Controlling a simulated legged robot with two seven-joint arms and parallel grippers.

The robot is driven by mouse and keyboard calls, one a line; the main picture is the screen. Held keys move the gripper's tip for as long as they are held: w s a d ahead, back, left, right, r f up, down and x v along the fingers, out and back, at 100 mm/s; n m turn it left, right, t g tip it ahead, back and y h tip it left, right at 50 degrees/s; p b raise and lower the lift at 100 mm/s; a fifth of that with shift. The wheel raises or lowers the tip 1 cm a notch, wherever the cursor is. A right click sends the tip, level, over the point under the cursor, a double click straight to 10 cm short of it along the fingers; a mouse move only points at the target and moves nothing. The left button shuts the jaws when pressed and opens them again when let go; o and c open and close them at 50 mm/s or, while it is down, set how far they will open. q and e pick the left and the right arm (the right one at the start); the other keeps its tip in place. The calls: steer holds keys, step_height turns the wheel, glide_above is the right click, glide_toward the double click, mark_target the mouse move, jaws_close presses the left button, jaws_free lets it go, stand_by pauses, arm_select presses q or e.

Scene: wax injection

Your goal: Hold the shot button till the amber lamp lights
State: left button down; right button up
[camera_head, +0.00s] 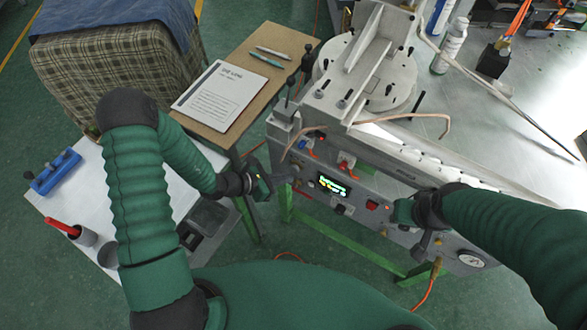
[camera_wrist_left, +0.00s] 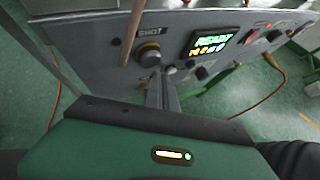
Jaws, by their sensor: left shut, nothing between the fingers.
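In the head view my left gripper (camera_head: 289,180) is at the panel's left end. The lit display (camera_head: 333,186) shows green and amber text. I cannot pick out a lit amber lamp. My right gripper (camera_head: 421,243) hangs by the panel's right part; its fingers are unclear.
A wooden board with a printed sheet (camera_head: 221,96) and pens lies left of the machine. A white side table (camera_head: 82,170) holds a blue block (camera_head: 56,171) and a cup with a red item. A gauge (camera_head: 471,259) sits at the panel's right end. Orange hoses hang below.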

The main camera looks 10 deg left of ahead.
stand_by(0.4)
arm_select(q)
steer(key=shift+w+d+r, duration=0.1)
steer(key=shift+w+d, duration=0.1)
steer(key=shift+w, duration=0.15)
steer(key=shift+w+d, duration=0.15)
steer(key=shift+w, duration=0.4)
stand_by(2.0)
stand_by(1.1)
steer(key=shift+s+a, duration=0.3)
steer(key=shift+s, duration=0.65)
steer(key=s, duration=0.1)
steer(key=s+a, duration=0.1)
steer(key=s, duration=0.2)
steer(key=shift+s+a, duration=0.35)
